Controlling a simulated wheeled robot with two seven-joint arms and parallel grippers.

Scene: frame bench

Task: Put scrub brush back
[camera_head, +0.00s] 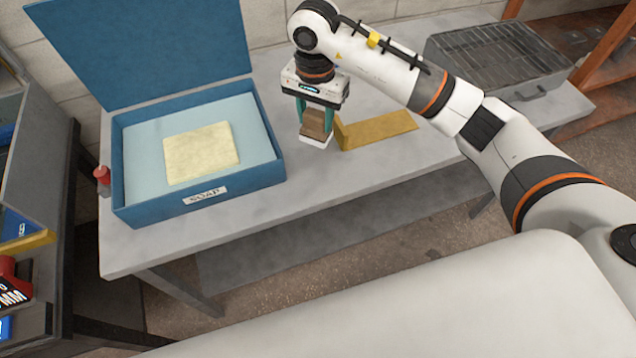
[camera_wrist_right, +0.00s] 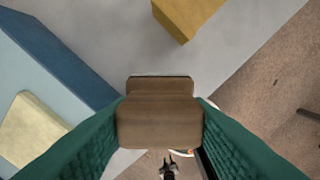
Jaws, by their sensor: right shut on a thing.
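My right gripper (camera_head: 315,115) is shut on the scrub brush (camera_head: 317,129), a brown wooden block with a pale underside. The brush is between the soap box and the yellow L-shaped bracket (camera_head: 385,126). I cannot tell whether its underside touches the bench. In the right wrist view, the brown brush block (camera_wrist_right: 159,122) sits between the two teal finger pads, and the yellow bracket (camera_wrist_right: 186,14) shows ahead of it. My left gripper is not in view.
An open blue box (camera_head: 130,204) labelled SOAP, holding a pale yellow slab (camera_head: 202,152), stands on the grey bench (camera_head: 330,185). A wire-topped metal tray (camera_head: 500,60) lies at the back right. A red object (camera_head: 102,175) is at the left edge. The front of the bench is clear.

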